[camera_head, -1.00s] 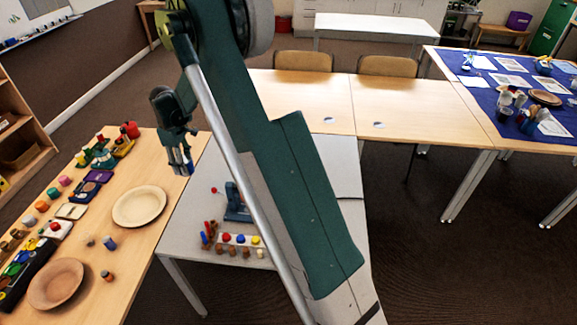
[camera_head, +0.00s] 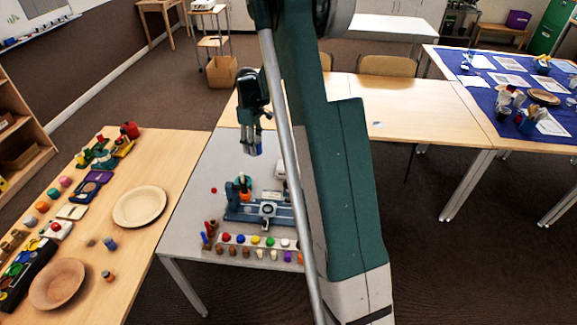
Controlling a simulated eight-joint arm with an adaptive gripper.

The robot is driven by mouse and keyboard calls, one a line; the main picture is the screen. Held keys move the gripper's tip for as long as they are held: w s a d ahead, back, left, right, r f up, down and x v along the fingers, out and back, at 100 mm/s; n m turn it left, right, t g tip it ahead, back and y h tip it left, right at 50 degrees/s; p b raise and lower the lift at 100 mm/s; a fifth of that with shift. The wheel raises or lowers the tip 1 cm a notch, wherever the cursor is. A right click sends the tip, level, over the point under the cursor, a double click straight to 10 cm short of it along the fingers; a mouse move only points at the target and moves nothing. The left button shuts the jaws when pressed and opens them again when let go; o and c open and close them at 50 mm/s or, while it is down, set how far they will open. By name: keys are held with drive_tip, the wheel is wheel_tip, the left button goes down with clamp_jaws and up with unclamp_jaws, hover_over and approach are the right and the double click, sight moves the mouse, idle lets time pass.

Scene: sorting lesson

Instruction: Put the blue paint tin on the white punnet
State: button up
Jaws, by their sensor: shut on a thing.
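My gripper (camera_head: 251,148) hangs above the back part of the grey table, fingers pointing down. It is shut on a small blue thing, which I take to be the blue paint tin (camera_head: 258,150); the fingers hide part of it. A whitish box-like thing (camera_head: 281,169), perhaps the white punnet, shows just left of my arm, to the right of and below the gripper in the picture. My arm hides part of it, so I cannot tell its full shape.
A blue device (camera_head: 262,210) stands on the grey table (camera_head: 229,165), with a row of coloured pegs (camera_head: 254,240) in front. The wooden table at left holds a pale plate (camera_head: 139,206), a brown bowl (camera_head: 57,284), a small blue cylinder (camera_head: 110,244) and paints.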

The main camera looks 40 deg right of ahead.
drive_tip(key=m, duration=0.2)
hover_over(289, 165)
drive_tip(key=shift+r, duration=0.25)
drive_tip(key=shift+f, duration=0.1)
drive_tip(key=shift+w+f, duration=0.1)
drive_tip(key=shift+f, duration=2.9)
drive_tip(key=shift+a+f+b, duration=0.1)
drive_tip(key=shift+f+b, duration=0.35)
drive_tip(key=shift+f, duration=1.45)
drive_tip(key=shift+f, duration=0.2)
drive_tip(key=o, duration=1.1)
drive_tip(key=shift+c, duration=0.2)
drive_tip(key=shift+r, duration=0.2)
